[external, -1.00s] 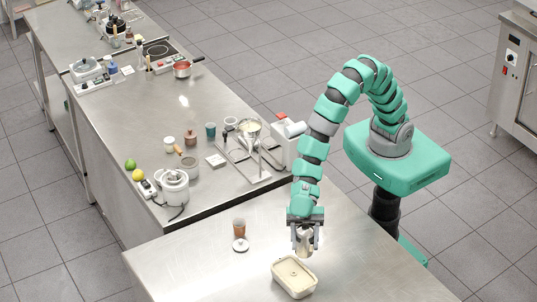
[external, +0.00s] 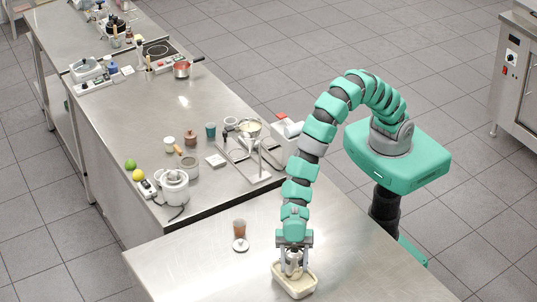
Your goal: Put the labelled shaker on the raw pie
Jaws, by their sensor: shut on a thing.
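The raw pie (external: 294,290) is a pale pie in a rectangular dish on the near steel table. My gripper (external: 294,264) points straight down over the far part of the pie. It is shut on the shaker (external: 293,260), a small pale and grey thing that shows between the fingers. The shaker is upright above the pie's top or touching it; I cannot tell which. Its label cannot be read, and the fingers hide much of it.
A brown-orange cup (external: 239,227) and a white round lid or dish (external: 240,245) stand left of the pie. The table right of the pie is clear. A longer counter behind holds a white pot (external: 174,188), a metal stand (external: 250,155) and several jars.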

